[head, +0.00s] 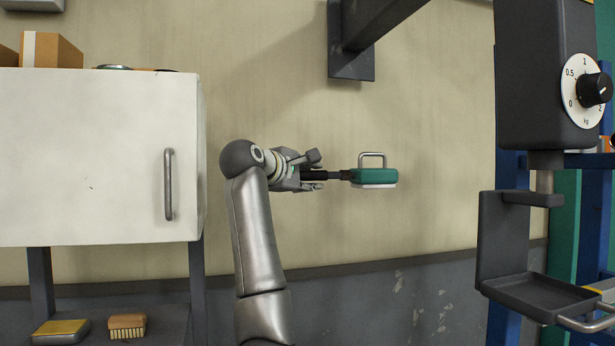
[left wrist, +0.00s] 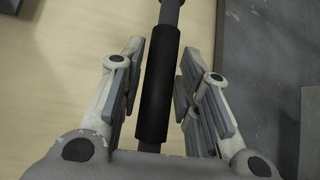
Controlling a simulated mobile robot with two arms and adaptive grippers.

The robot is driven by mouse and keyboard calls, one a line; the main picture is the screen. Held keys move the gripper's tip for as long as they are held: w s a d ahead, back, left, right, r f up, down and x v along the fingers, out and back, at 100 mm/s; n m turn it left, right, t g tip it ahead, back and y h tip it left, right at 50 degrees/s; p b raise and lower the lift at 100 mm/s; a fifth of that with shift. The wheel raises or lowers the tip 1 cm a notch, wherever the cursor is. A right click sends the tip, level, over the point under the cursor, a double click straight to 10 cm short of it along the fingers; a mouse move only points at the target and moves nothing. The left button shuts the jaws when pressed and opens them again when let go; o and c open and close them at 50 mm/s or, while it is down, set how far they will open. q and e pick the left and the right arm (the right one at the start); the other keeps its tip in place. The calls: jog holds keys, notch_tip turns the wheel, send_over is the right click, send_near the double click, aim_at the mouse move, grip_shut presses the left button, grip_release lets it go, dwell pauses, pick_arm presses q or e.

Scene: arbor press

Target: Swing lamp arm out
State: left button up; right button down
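The lamp has a green head (head: 372,175) with a pale underside and a grey loop handle (head: 373,155) on top. A thin dark lamp arm (head: 340,175) runs left from the head to a black sleeve (head: 318,174). My left gripper (head: 313,172) is at this sleeve, left of the lamp head. In the left wrist view the black sleeve (left wrist: 158,85) lies between the open fingers of my left gripper (left wrist: 158,75), with a gap on each side. The rest of the lamp arm is hidden behind my gripper. My right gripper is not in view.
A dark bracket (head: 351,65) hangs above the lamp. At right stand a dark unit with a dial (head: 582,91) and a tray (head: 540,292).

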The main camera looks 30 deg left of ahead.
aim_at(310, 177)
pick_arm(q)
grip_shut()
jog(key=shift+s+d+f+m+h+b, duration=0.1)
jog(key=shift+s+d+m+h+b, duration=0.35)
jog(key=shift+h, duration=0.45)
jog(key=shift+s+d+m+h, duration=0.45)
jog(key=shift+m+h, duration=0.15)
jog(key=shift+h, duration=0.1)
jog(key=shift+s+d+m+h, duration=0.3)
jog(key=shift+s+m+h, duration=0.2)
jog(key=shift+h, duration=0.2)
jog(key=shift+o, duration=2.1)
grip_release()
